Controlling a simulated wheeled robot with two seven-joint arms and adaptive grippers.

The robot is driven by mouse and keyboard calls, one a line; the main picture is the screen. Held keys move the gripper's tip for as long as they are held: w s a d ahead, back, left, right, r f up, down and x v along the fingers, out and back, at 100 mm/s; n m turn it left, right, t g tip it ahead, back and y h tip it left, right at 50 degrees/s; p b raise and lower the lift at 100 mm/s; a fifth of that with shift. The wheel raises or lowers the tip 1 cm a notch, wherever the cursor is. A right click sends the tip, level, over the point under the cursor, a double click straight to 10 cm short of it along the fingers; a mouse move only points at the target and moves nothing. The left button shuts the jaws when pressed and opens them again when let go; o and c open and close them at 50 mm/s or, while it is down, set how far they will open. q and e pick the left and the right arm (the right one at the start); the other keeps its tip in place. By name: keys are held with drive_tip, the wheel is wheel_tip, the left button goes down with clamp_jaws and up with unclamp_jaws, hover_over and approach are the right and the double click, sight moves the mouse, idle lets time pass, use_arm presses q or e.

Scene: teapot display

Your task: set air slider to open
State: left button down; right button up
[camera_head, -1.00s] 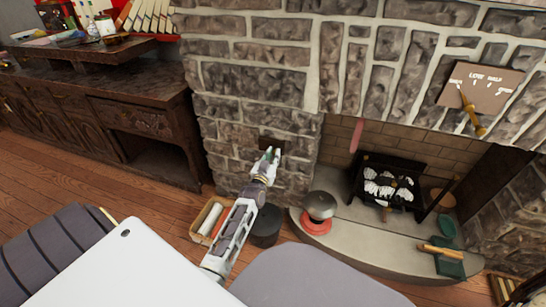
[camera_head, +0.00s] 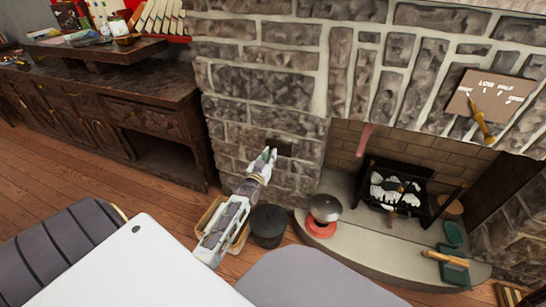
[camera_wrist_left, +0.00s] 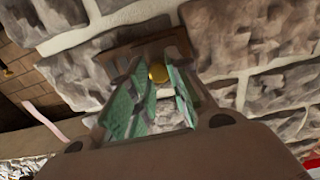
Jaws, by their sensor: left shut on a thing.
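The air slider is a dark plate (camera_head: 284,147) set in the stone wall left of the fireplace opening. In the left wrist view its dark frame (camera_wrist_left: 122,58) and round brass knob (camera_wrist_left: 158,73) show. My left gripper (camera_head: 268,155) is at the left end of the plate. Its green-padded fingers (camera_wrist_left: 158,95) are shut on the brass knob, one on each side. The fingers hide part of the plate, and no open or shut marking on it can be read. My right gripper is not in view.
A lever board (camera_head: 498,88) with a brass handle hangs on the chimney wall at right. The stove grate (camera_head: 372,205) stands in the fireplace. A kettle (camera_head: 325,207), dark bucket (camera_head: 268,222) and basket (camera_head: 238,240) stand below. A wooden sideboard (camera_head: 150,85) is at left.

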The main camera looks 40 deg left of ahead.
sight(270, 153)
use_arm(q)
drive_tip(key=shift+a, duration=0.25)
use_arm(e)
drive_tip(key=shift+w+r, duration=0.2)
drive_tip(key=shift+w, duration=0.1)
use_arm(q)
drive_tip(key=c, duration=1.3)
unclamp_jaws()
drive_tip(key=shift+a, duration=0.1)
drive_tip(key=shift+v, duration=6.1)
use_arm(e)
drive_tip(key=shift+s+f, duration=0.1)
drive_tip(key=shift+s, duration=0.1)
